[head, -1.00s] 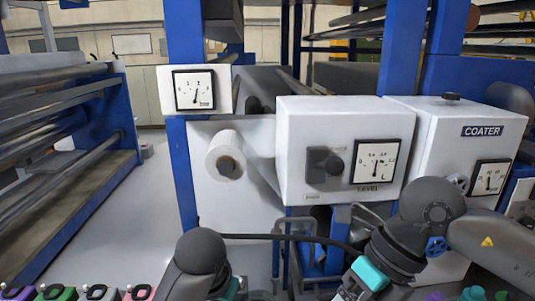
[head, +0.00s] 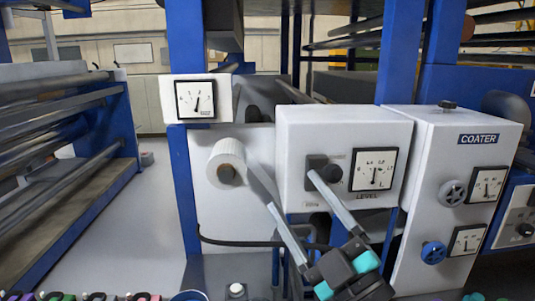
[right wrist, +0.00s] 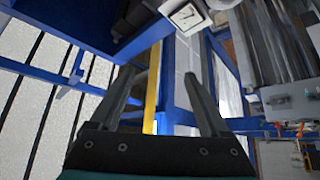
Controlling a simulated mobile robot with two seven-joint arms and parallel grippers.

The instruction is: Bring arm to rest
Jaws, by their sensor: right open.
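My right gripper (head: 291,190) is in the head view, in front of the white LEVEL box (head: 297,144). Its two long grey fingers are spread apart and point up and to the left. Nothing is between them. One fingertip overlaps the area just below the box's black knob (head: 331,173); I cannot tell whether they touch. In the right wrist view the gripper (right wrist: 168,72) also shows open and empty, its fingers pointing up past blue framework. My left gripper is not in view.
A white roll (head: 227,160) sits left of the LEVEL box. A blue-framed roller rack (head: 120,130) is at the left. Small coloured items line the bottom edge.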

